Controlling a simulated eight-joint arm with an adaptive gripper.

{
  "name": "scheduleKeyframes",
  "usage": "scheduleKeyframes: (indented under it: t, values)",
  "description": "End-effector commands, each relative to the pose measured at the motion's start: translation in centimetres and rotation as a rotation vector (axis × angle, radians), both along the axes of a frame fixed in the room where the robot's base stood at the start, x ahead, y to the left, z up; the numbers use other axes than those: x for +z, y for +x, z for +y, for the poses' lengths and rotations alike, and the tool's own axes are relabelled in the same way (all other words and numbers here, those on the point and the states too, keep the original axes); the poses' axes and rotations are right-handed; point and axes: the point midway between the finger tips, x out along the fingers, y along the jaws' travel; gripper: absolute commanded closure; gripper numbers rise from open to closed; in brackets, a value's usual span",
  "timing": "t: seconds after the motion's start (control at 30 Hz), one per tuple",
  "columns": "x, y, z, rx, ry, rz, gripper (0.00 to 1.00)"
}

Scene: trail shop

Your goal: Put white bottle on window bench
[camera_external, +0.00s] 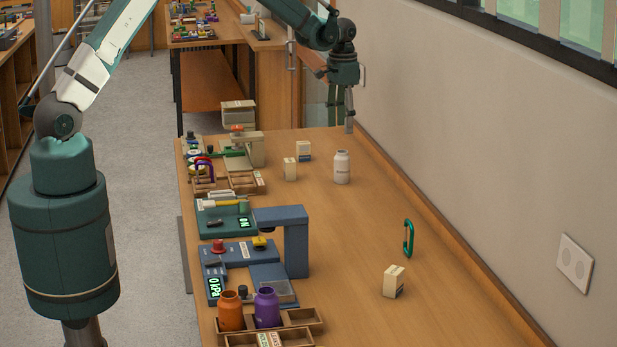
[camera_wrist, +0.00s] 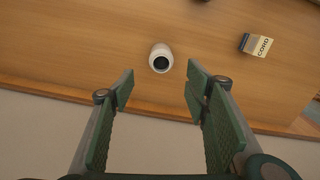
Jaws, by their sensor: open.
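The white bottle (camera_external: 342,168) stands upright on the wooden bench (camera_external: 330,270), near its far end beside the wall. In the wrist view the bottle (camera_wrist: 160,58) shows from above with a dark round opening or top. It lies beyond my fingertips, roughly in line with the gap between them. My gripper (camera_external: 342,112) hangs above the far end of the bench, beyond and above the bottle. In the wrist view my gripper (camera_wrist: 160,88) is open, with nothing between its green pads. I cannot tell which surface is the window bench; this bench runs along the wall below a window.
Two small cream boxes (camera_external: 290,169) (camera_external: 304,150) stand left of the bottle; one labelled box (camera_wrist: 258,45) shows in the wrist view. A green carabiner (camera_external: 408,238) and another box (camera_external: 394,281) are nearer. Orange (camera_external: 230,311) and purple (camera_external: 267,308) bottles stand front left. The bench's middle is clear.

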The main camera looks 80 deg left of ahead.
Motion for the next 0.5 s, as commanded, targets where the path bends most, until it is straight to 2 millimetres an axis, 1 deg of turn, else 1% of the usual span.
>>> scheduleKeyframes:
  t: [0.17, 0.27, 0.5]
  values:
    - [1.9, -0.5, -1.4, -0.006, 0.006, -0.013, 0.53]
    - [3.6, -1.0, -2.5, -0.011, 0.012, -0.027, 0.53]
    - [8.4, -2.7, -6.0, -0.026, 0.027, -0.068, 0.53]
